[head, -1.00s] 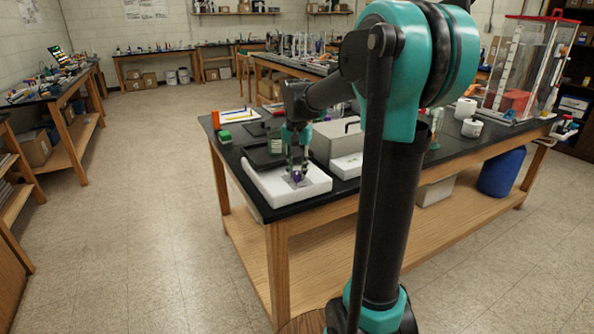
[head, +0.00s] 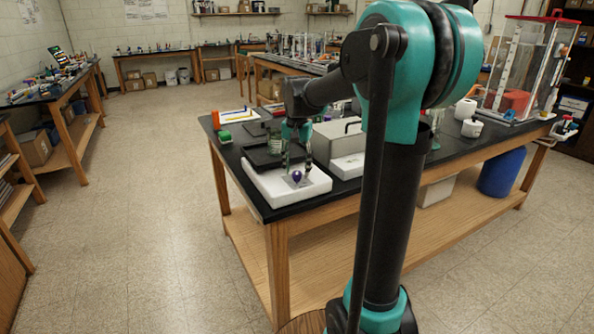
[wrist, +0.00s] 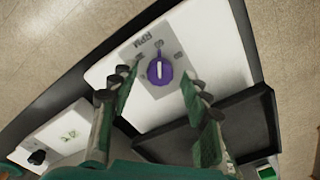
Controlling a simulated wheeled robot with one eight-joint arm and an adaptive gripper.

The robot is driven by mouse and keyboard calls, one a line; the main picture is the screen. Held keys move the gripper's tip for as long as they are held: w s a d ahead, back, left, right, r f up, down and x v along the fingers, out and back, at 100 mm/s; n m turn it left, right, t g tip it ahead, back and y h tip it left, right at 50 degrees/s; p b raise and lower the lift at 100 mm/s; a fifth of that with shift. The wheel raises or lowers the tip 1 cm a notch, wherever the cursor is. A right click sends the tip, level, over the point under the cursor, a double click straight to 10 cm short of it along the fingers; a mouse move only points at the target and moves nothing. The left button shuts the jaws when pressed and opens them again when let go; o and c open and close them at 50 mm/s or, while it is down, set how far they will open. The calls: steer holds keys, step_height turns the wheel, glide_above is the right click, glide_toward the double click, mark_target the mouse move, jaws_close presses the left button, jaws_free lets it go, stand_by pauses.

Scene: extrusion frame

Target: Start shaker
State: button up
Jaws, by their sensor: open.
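The shaker (head: 262,190) is a low white box near the front left corner of the black-topped bench. A purple knob (head: 297,176) with a white pointer line stands on its grey dial plate, and the knob also shows in the wrist view (wrist: 159,70). The plate (wrist: 178,45) carries printed numbers and the letters RPM. My gripper (head: 296,168) is over the shaker. In the wrist view its two fingers (wrist: 162,92) are spread, one on each side of the knob, apart from it. A dark tray (wrist: 225,125) lies on the shaker's other end.
A grey box with a handle (head: 338,138) stands just right of the shaker. A second white device (wrist: 62,130) is beside it. The floor on the left is clear.

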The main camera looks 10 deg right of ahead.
mark_target(297, 172)
step_height(297, 172, up, 11)
stand_by(0.4)
